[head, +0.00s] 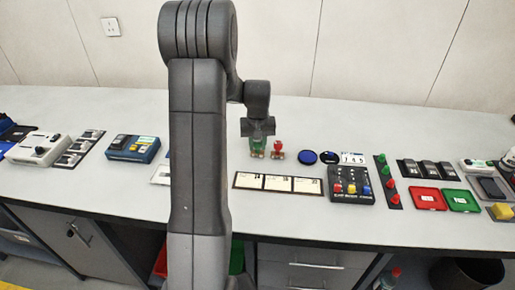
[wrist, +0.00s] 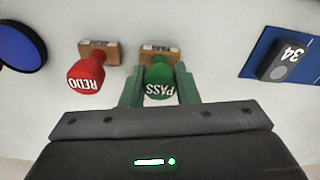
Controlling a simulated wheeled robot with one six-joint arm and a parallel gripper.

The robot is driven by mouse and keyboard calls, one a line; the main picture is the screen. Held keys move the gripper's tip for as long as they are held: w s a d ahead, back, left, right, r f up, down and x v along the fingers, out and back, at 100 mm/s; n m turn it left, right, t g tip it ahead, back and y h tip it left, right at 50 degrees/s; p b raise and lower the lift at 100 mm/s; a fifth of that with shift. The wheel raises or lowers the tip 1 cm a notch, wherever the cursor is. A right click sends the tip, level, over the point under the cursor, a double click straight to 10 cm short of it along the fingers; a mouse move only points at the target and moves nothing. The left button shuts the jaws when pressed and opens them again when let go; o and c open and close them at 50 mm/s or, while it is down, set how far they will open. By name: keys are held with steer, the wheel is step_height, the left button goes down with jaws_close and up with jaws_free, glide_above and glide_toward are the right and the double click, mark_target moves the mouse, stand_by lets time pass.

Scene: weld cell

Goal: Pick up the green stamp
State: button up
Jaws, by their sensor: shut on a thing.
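The green stamp (wrist: 158,80) has a round green knob marked "PASS" and a wooden base. In the wrist view it sits between the two fingers of my gripper (wrist: 159,88), which is shut on it. In the head view the green stamp (head: 257,148) shows just below my gripper (head: 258,138), close to the white bench top. Whether its base touches the bench I cannot tell. A red stamp (wrist: 88,72), marked "REDO", stands just to its left in the wrist view. In the head view the red stamp (head: 277,149) is to its right.
Blue round pads (head: 307,157) lie right of the stamps. A strip of white cards (head: 278,183) and a dark button box (head: 350,187) lie nearer the front edge. Red and green trays (head: 428,199) are farther right. A blue device (head: 133,148) stands left.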

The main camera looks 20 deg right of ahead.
mark_target(257, 141)
steer(key=shift+r, duration=0.1)
step_height(257, 141, up, 10)
steer(key=shift+f+b, duration=0.1)
steer(key=shift+b, duration=0.3)
